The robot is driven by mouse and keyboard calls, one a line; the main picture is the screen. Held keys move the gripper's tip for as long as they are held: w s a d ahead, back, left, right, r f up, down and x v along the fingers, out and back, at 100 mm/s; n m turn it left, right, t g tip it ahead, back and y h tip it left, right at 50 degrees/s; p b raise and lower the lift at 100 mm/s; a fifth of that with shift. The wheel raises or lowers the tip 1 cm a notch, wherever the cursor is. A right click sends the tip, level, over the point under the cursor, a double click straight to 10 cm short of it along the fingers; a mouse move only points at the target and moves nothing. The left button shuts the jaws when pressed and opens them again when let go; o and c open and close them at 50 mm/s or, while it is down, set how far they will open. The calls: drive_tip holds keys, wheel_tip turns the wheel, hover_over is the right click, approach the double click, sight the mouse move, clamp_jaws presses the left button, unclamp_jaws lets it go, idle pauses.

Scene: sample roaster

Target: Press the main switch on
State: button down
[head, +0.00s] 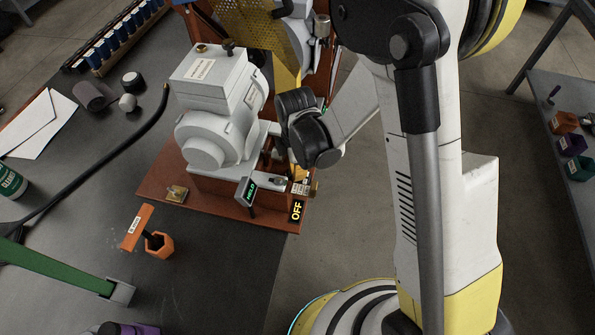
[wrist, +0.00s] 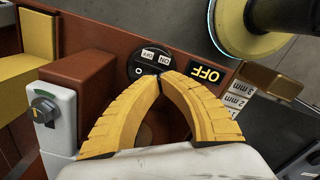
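The main switch (wrist: 146,62) is a round black rocker with white ON and OFF labels, set in the red-brown base, in the wrist view. A black sign (wrist: 207,73) beside it reads OFF in yellow; it also shows in the head view (head: 297,210). My gripper (wrist: 160,80) has yellow ribbed fingers whose tips meet with nothing between them. The tips overlap the lower right edge of the switch in the picture; I cannot tell whether they touch it. In the head view my wrist hides the switch.
The roaster (head: 207,110) stands on its red-brown base (head: 155,185). Orange pieces (head: 158,244) and a green bar (head: 60,270) lie on the dark table.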

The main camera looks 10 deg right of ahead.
drive_tip(key=shift+f, duration=0.8)
idle(0.4)
drive_tip(key=shift+r+p, duration=2.3)
drive_tip(key=shift+r, duration=1.25)
drive_tip(key=shift+d+r, duration=0.1)
drive_tip(key=shift+r, duration=0.2)
drive_tip(key=s+d+r+m+t, duration=0.1)
drive_tip(key=d+r+m+t, duration=0.1)
drive_tip(key=d+r+m, duration=0.45)
drive_tip(key=s+d+r+m+t, duration=0.15)
drive_tip(key=r+m, duration=0.25)
drive_tip(key=r, duration=0.6)
drive_tip(key=s+d+r+m+t, duration=0.3)
drive_tip(key=s+d+r+m, duration=0.2)
drive_tip(key=s+r+m, duration=0.2)
drive_tip(key=shift+s+d+m+t, duration=0.15)
drive_tip(key=shift+s+m+t, duration=0.2)
drive_tip(key=shift+s+m, duration=0.65)
